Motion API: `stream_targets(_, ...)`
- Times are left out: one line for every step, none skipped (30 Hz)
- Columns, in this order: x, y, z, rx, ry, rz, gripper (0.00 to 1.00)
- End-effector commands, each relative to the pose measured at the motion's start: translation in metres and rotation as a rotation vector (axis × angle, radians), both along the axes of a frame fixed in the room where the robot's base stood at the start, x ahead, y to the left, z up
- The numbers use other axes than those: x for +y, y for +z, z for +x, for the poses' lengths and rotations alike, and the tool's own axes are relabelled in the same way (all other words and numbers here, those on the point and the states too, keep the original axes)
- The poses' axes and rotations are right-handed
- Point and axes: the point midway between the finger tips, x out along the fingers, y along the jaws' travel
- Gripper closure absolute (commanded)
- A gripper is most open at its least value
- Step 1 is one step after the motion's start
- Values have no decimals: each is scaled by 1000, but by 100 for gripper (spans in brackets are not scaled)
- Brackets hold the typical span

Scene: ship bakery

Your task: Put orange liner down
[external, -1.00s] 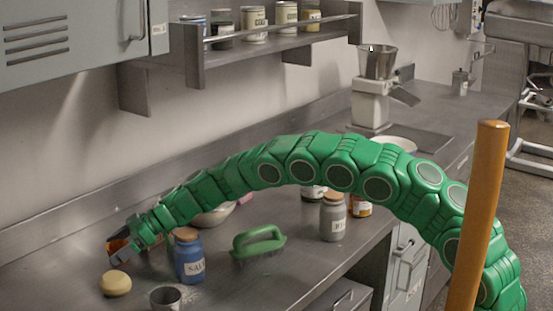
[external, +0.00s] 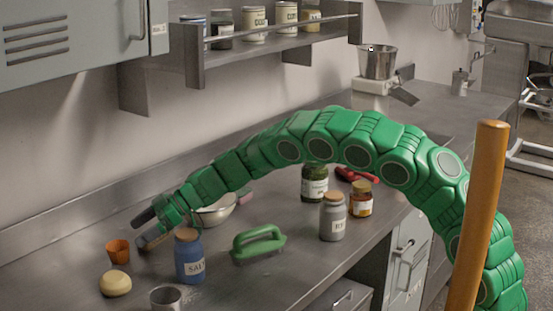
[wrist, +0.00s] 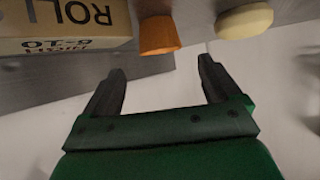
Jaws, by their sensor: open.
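The orange liner (external: 118,251) is a small orange cup standing upright on the steel counter, behind the pale round dough-like piece (external: 116,283). In the wrist view the liner (wrist: 158,35) shows beyond the fingertips, between a box and the pale round piece (wrist: 244,20). My gripper (external: 142,229) is above the counter, up and to the right of the liner in the external view, and apart from it. In the wrist view my gripper (wrist: 162,80) has its two dark fingers wide apart with nothing between them.
A blue salt jar (external: 189,258) and a metal cup (external: 165,298) stand near the liner. A bowl (external: 215,211), a green brush (external: 258,245) and a grey jar (external: 333,217) stand further right. A lettered box (wrist: 65,25) shows in the wrist view.

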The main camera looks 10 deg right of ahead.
Motion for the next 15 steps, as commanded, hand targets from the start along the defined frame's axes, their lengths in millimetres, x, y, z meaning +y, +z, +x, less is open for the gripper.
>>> stream_targets(-6,4,1,-2,0,-1,9)
stream_targets(-9,5,2,-2,0,-1,9)
stream_targets(-13,7,3,-2,0,-1,9)
stream_targets(-15,8,3,0,0,-1,9)
stream_targets(-18,10,4,1,0,-1,9)
stream_targets(-21,11,5,1,0,-1,9)
stream_targets(-23,12,5,1,-2,-1,9)
stream_targets(-25,13,6,1,-2,-1,9)
stream_targets(-27,14,6,0,-1,-1,9)
stream_targets(-28,15,6,1,0,-1,9)
stream_targets(-29,15,7,1,0,-1,9)
stream_targets(-30,16,7,1,0,-1,9)
stream_targets(-31,16,7,1,0,-1,9)
stream_targets(-31,17,7,0,0,-1,9)
stream_targets(-32,17,7,0,0,-1,9)
